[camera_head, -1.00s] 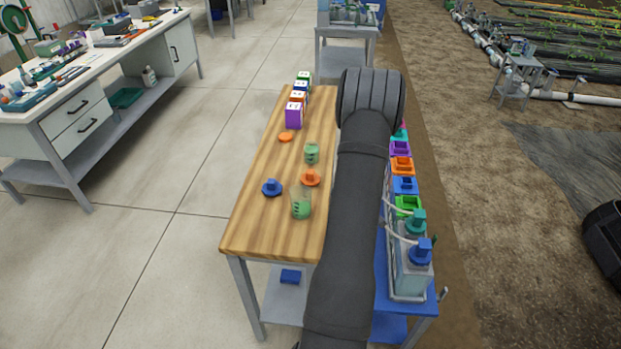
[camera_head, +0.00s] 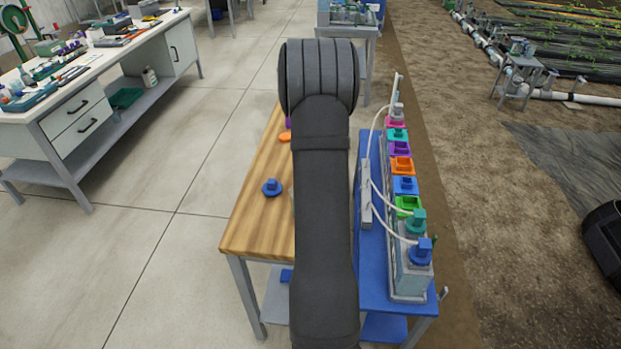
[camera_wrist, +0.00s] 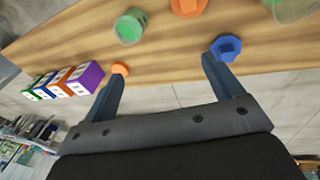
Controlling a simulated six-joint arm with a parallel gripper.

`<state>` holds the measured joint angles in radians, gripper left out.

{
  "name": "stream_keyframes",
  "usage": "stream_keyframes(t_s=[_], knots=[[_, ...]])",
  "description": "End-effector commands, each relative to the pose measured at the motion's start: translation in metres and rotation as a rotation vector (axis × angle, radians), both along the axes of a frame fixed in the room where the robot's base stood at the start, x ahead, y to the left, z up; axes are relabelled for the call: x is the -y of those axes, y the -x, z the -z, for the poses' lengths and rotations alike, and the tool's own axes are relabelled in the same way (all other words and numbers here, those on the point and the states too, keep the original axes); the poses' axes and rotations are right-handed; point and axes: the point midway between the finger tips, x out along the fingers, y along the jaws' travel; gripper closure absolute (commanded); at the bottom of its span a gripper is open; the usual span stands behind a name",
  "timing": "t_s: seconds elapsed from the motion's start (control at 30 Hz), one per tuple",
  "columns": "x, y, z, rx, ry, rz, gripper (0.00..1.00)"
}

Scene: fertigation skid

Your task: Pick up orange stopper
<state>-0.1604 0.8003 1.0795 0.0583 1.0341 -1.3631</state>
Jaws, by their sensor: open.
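The orange stopper (camera_wrist: 188,6) shows at the top edge of the wrist view, partly cut off, on the wooden table (camera_wrist: 165,50). In the head view my arm hides it. My gripper (camera_wrist: 162,68) is open and empty, its fingers spread wide above the table's edge, with the stopper beyond the fingertips. The right fingertip appears close to the blue stopper (camera_wrist: 226,47), which also shows in the head view (camera_head: 271,187). The left fingertip appears near a flat orange disc (camera_wrist: 120,69). The gripper itself is hidden in the head view.
A green-filled jar (camera_wrist: 130,25) stands left of the orange stopper, and a clear beaker with green contents (camera_wrist: 291,9) right of it. Several coloured boxes (camera_wrist: 68,80) stand in a row at left. A blue bench (camera_head: 372,262) with the skid and its hoses adjoins the table.

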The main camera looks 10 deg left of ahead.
Motion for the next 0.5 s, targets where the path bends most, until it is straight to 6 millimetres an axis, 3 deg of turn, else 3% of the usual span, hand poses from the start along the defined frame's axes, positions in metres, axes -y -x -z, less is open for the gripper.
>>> stream_keyframes(t_s=[0.1,0.33,0.5], knots=[[0.014,0.012,-0.003,-0.11,0.051,-0.038,0.15],[0.025,0.025,-0.004,-0.212,0.094,-0.071,0.15],[0.025,0.026,0.021,-0.22,0.096,-0.072,0.15]])
